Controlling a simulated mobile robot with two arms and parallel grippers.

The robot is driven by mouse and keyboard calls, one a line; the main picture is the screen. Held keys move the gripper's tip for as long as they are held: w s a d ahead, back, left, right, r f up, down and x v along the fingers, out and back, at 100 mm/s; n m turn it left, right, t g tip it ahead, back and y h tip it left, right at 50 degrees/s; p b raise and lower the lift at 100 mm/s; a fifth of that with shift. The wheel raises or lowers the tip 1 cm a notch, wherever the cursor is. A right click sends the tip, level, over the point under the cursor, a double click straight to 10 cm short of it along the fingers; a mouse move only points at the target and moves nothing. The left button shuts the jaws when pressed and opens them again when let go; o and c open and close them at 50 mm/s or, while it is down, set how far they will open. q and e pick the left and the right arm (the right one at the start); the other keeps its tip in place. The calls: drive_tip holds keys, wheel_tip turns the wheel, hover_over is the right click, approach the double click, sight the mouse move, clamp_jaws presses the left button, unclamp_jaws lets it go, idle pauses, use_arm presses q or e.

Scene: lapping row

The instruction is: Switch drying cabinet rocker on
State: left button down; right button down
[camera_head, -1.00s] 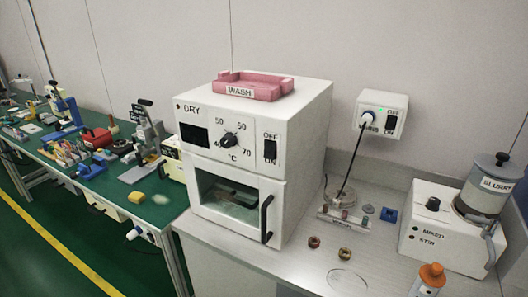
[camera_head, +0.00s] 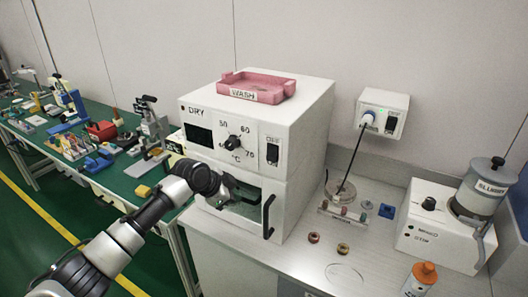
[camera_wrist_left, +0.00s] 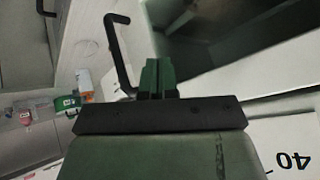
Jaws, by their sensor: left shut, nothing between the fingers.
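The white drying cabinet (camera_head: 309,130) stands at the left end of the grey bench. Its black rocker (camera_head: 272,152) is on the right of the front panel, below an OFF label; its tilt is too small to tell. My left gripper (camera_head: 222,187) is in front of the cabinet, below the dial and left of the rocker, not touching the rocker. In the left wrist view its green fingers (camera_wrist_left: 158,78) are together and empty, with the door window (camera_wrist_left: 225,35) beyond and the black door handle (camera_wrist_left: 118,50) to the left. My right gripper is not in view.
A pink WASH tray (camera_head: 257,88) sits on the cabinet. The dial (camera_head: 233,142) is left of the rocker, and the door handle (camera_head: 268,217) sticks out below it. A white wall box (camera_head: 382,113), a slurry mixer (camera_head: 440,225) and an orange-capped bottle (camera_head: 422,279) are to the right.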

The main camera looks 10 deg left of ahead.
sight(272, 153)
use_arm(q)
drive_tip(key=s+d+r+m+g+p, duration=0.1)
drive_tip(key=s+r+m, duration=0.2)
drive_tip(key=r, duration=0.8)
drive_tip(key=s+d+r+m+g, duration=0.1)
drive_tip(key=s+r+m, duration=0.2)
drive_tip(key=r, duration=0.8)
drive_tip(key=shift+s+d+r+m+h+p, duration=0.2)
drive_tip(key=shift+s+d+m+h+p, duration=0.15)
drive_tip(key=shift+m, duration=0.55)
drive_tip(key=shift+w+f, duration=0.1)
drive_tip(key=w+d+f+p, duration=0.5)
drive_tip(key=w+d+f, duration=0.1)
drive_tip(key=f, duration=0.2)
drive_tip(key=shift+w+f, duration=0.25)
drive_tip(key=shift+w, duration=0.1)
drive_tip(key=shift+f, duration=0.1)
